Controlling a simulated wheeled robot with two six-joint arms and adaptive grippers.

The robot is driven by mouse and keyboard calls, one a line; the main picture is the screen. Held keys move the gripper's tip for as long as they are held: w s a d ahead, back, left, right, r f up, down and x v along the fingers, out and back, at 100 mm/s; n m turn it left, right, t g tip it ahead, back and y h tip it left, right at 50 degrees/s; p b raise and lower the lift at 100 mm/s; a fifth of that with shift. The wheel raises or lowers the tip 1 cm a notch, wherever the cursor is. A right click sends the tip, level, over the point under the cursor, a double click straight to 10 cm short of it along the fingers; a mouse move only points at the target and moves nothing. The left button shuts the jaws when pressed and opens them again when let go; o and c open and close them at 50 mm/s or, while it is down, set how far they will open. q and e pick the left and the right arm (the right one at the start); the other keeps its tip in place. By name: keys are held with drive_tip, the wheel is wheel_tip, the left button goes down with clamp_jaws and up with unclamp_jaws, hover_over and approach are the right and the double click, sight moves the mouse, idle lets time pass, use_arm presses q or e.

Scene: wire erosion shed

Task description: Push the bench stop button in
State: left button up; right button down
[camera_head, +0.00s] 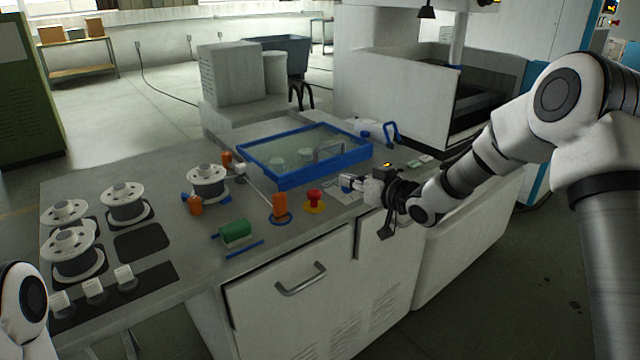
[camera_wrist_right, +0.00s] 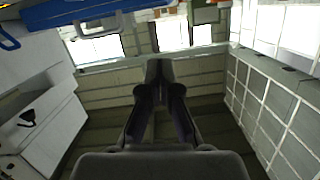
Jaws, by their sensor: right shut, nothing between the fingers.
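The bench stop button, a red mushroom cap on a yellow base (camera_head: 314,198), stands near the front edge of the grey bench in the head view. My right gripper (camera_head: 346,186) is just to the right of the button, shut and empty, with its fingers pointing left toward it. A small gap shows between the fingertips and the red cap. In the wrist view the shut fingers (camera_wrist_right: 158,78) meet in the middle; the button does not show there. Of my left arm only a link shows at the lower left; its gripper is out of view.
An orange capped piece (camera_head: 279,206) stands close left of the button. A blue-rimmed tray (camera_head: 290,181) lies behind it. The bench front has a drawer handle (camera_head: 301,279).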

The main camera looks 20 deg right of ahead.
drive_tip(key=p, duration=0.2)
hover_over(314, 199)
drive_tip(key=d, duration=0.2)
wheel_tip(314, 199, down, 3)
wheel_tip(314, 199, down, 3)
drive_tip(key=shift+r+p, duration=0.2)
drive_tip(key=shift+p, duration=0.15)
drive_tip(key=shift+f, duration=0.65)
drive_tip(key=shift+a, duration=0.1)
drive_tip(key=shift+s, duration=0.1)
